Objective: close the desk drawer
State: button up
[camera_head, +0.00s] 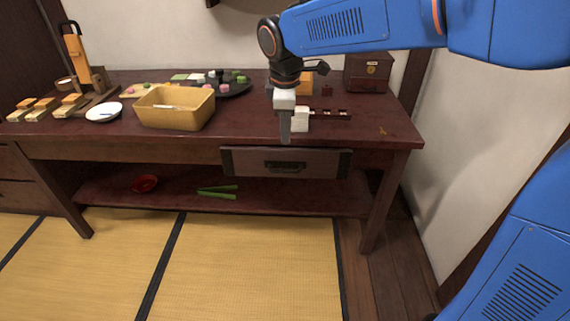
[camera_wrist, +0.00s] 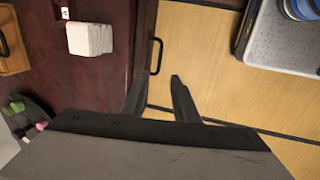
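The desk drawer (camera_head: 250,161) is a grey-brown front with a dark handle (camera_head: 285,165), under the dark red desk top (camera_head: 370,130). Its front stands a little forward of the desk's apron, so it looks slightly pulled out. My gripper (camera_head: 285,138) points down at the desk's front edge, in front of or above the drawer; the exact gap is unclear. In the wrist view its two fingers (camera_wrist: 158,95) are apart with nothing between them, and the drawer handle (camera_wrist: 156,54) shows just beyond them. The drawer's inside is not visible.
A yellow bin (camera_head: 175,108), a white plate (camera_head: 104,112) and a white block (camera_head: 300,119) stand on the desk. A wooden box (camera_head: 368,72) is at the back right. The tatami floor (camera_head: 240,260) in front is clear.

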aim_at(286, 171)
jog(key=w+f, duration=0.1)
jog(key=f, duration=0.4)
jog(key=w+f, duration=0.1)
jog(key=f, duration=0.4)
jog(key=w+f, duration=0.1)
jog(key=f, duration=0.4)
jog(key=shift+w+f, duration=0.1)
jog(key=shift+f, duration=0.3)
grip_shut()
dwell(0.7)
